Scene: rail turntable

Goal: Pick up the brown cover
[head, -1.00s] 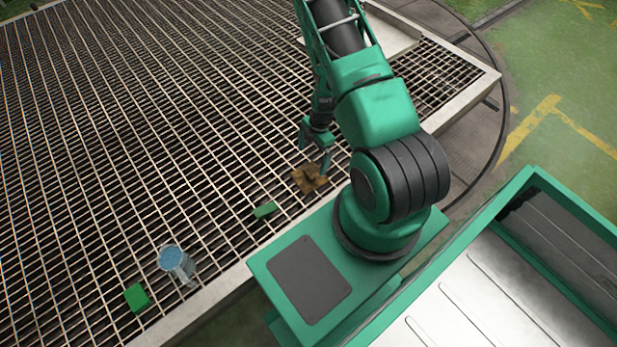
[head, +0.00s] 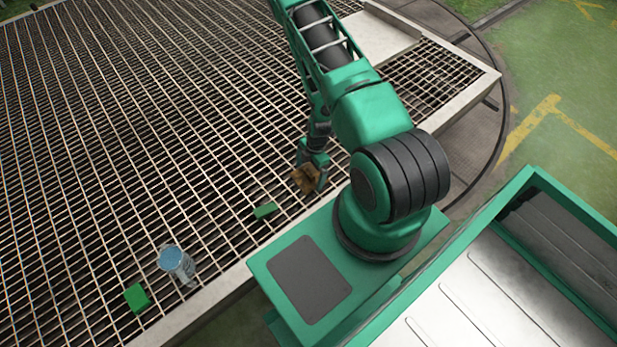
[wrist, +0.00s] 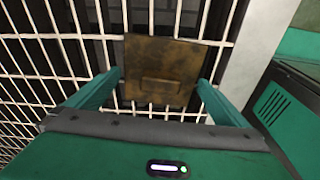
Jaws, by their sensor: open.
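The brown cover (head: 305,179) is a small, worn, squarish plate with a raised block in its middle. It lies on the metal grating near the grating's edge, close to my base. In the wrist view the brown cover (wrist: 168,58) is straight ahead, between and just beyond my fingertips. My gripper (head: 312,176) is over the cover in the head view, with a finger on either side. In the wrist view my gripper (wrist: 165,92) is open, and its green fingers stand apart with the raised block between them. I cannot tell whether the fingers touch the cover.
A green block (head: 265,210) lies on the grating left of the cover. A blue-grey cylindrical can (head: 176,262) and another green block (head: 137,297) are farther lower left. The pale grating edge (head: 215,299) runs along the near side. Much of the grating is clear.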

